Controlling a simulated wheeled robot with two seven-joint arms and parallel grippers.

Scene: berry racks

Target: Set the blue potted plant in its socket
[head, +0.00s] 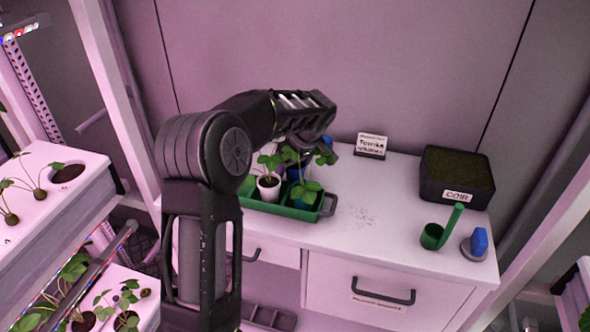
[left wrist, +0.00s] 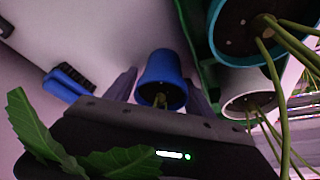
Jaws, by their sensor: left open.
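The blue pot (left wrist: 162,72) shows in the left wrist view between the two fingers of my left gripper (left wrist: 161,93), which are apart with room on both sides. In the head view my left gripper (head: 318,143) is over the back of the green tray (head: 283,209) on the counter. A round dark opening (head: 68,173) shows in the white rack top (head: 48,208) at the left. My right gripper is not in view.
A white pot (head: 268,188) and a teal pot (left wrist: 250,28) with plants stand in or by the tray.

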